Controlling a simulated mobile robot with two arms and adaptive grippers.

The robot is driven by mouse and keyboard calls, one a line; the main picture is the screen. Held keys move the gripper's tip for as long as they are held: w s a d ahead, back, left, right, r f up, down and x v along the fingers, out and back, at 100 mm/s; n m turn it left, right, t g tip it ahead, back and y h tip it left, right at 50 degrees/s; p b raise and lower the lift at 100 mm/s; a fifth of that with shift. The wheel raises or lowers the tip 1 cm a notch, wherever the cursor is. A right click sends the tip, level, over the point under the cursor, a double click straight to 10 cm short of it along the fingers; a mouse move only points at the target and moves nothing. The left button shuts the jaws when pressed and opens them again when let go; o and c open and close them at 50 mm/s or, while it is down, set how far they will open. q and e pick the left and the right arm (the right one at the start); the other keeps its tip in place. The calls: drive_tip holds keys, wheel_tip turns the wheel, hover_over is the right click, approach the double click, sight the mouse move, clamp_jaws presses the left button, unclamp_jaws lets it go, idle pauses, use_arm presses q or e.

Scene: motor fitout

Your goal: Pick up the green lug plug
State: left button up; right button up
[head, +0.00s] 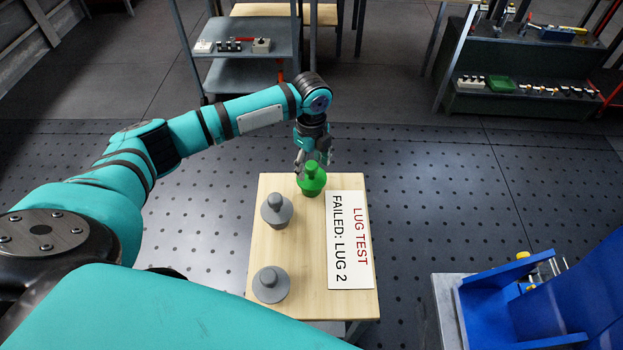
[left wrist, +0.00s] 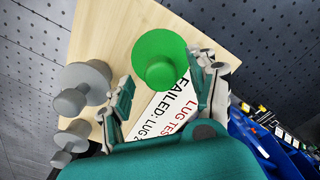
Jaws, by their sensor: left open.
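The green lug plug (head: 312,180) stands upright near the far edge of the wooden table (head: 290,240). It also shows in the left wrist view (left wrist: 161,58), with its knob toward the camera. My right gripper is not in view.
Two grey lug plugs (head: 277,210) (head: 271,284) stand along the table's left side. A white sign (head: 350,240) reading "LUG TEST FAILED: LUG 2" lies on the right. A blue fixture (head: 500,305) stands at the lower right. Shelves with small parts (head: 515,90) are behind.

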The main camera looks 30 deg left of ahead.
sight(312, 178)
use_arm(q)
wheel_tip(312, 178, down, 3)
drive_tip(key=shift+w+a+f, duration=0.1)
clamp_jaws()
idle(0.4)
